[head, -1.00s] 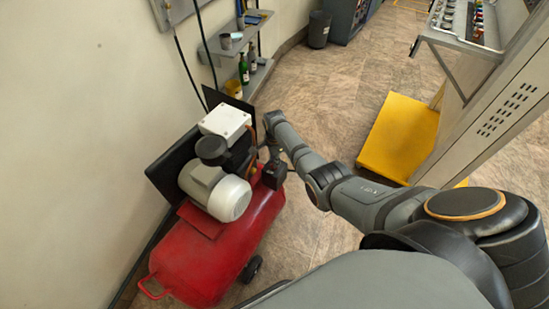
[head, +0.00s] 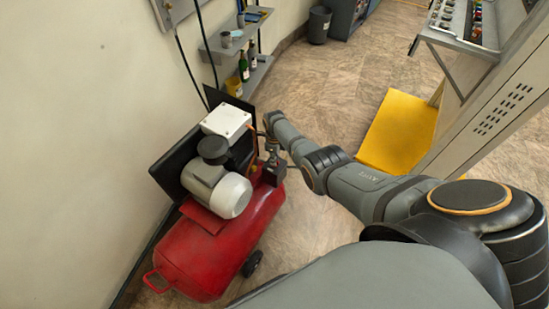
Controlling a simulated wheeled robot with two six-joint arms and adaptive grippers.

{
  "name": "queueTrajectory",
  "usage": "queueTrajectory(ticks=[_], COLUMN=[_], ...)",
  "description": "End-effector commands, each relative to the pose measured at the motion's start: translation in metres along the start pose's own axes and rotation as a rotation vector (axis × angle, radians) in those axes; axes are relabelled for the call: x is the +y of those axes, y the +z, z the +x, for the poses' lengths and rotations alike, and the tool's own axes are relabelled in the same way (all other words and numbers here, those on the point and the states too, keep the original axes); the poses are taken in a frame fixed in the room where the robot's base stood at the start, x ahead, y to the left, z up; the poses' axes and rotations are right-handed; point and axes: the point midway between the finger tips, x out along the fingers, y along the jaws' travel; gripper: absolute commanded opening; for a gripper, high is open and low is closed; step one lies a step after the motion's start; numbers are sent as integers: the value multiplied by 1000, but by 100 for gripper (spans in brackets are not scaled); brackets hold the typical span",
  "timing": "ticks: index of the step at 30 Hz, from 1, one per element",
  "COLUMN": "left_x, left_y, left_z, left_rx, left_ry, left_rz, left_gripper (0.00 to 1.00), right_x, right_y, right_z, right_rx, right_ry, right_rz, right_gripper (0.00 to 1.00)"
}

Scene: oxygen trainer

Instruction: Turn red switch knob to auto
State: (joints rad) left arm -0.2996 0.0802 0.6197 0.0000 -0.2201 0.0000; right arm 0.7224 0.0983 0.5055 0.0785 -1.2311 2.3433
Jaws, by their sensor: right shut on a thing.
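The red air compressor (head: 222,248) stands on the floor by the wall, with a grey motor (head: 202,181) and a white box (head: 226,121) on top. My right arm reaches in from the right to the compressor's far right end. My right gripper (head: 272,166) is small there, pointing down at the switch fittings. It is shut on what appears to be the red switch knob. The knob itself is hidden by the gripper, and its setting cannot be read. My left gripper is out of view.
A wall shelf (head: 226,52) with bottles stands behind the compressor. A dark bin (head: 319,25) is at the back. A yellow platform (head: 398,128) and a control panel (head: 470,22) are on the right. The floor between is clear.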

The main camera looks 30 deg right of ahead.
Motion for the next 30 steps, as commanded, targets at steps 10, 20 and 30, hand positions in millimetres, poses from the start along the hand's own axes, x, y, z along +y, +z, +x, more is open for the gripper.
queueTrajectory(ticks=[10,20,30], left_x=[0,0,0], left_y=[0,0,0], left_z=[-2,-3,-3], left_rx=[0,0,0], left_ry=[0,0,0], left_rz=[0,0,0], left_gripper=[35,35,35], right_x=[0,0,0], right_y=[-1,-1,-1], right_z=[0,1,1], right_rx=[2,2,2], right_ry=[0,0,1], right_rz=[155,192,192], right_gripper=[0,0,18])
